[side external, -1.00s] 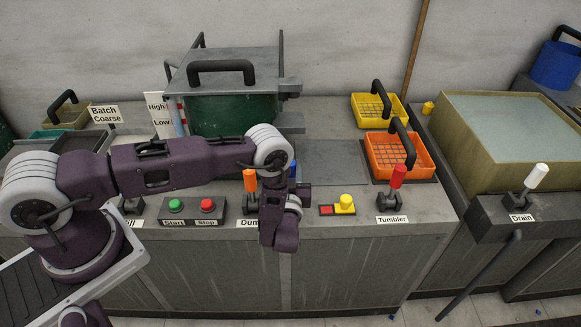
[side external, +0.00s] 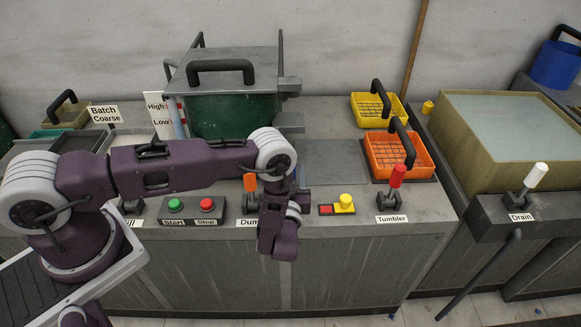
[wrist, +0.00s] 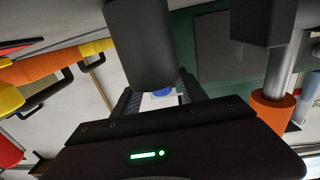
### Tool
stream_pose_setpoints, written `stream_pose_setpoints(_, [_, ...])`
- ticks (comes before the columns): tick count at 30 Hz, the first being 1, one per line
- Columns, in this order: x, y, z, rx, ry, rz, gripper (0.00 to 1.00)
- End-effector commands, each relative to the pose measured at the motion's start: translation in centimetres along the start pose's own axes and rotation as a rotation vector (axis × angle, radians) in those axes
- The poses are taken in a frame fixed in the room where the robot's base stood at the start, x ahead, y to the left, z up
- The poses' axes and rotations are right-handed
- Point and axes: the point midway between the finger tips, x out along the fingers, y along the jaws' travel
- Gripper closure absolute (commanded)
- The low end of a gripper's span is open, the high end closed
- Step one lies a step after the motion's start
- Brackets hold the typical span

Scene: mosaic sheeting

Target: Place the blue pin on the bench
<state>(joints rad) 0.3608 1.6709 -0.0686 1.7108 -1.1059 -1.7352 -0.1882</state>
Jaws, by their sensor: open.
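In the wrist view, a small blue piece (wrist: 163,92), which looks like the blue pin, shows between the two dark fingers of my gripper (wrist: 160,88). The fingers are apart, and I cannot tell whether the pin is between them or just beyond. Most of its shape is hidden. In the side view, my gripper (side external: 304,192) is at the bench's front, right of the orange Dump lever and largely behind my wrist. No blue pin shows there. The grey bench (side external: 350,212) runs under the tank and baskets.
The orange Dump lever (side external: 250,182) stands close to my wrist. A green tank (side external: 235,115) is behind. A red and yellow button block (side external: 337,208), the red Tumbler lever (side external: 397,176) and an orange basket (side external: 385,165) are to the right. A flat plate (side external: 332,160) between is clear.

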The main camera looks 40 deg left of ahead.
Motion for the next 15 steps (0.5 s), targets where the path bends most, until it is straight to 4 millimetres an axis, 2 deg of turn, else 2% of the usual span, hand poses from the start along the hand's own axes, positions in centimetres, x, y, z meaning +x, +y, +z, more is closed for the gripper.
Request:
stream_pose_setpoints(3, [-3.7, 0.2, -0.1, 0.002, 0.0, 0.005, 0.5])
stream_pose_setpoints(7, [-7.0, 0.2, -0.1, 0.003, 0.002, 0.005, 0.5])
stream_pose_setpoints(12, [-9.4, 0.1, -0.2, 0.003, 0.004, 0.002, 0.5])
stream_pose_setpoints(15, [-9.8, 0.1, -0.2, 0.003, 0.005, 0.0, 0.5])
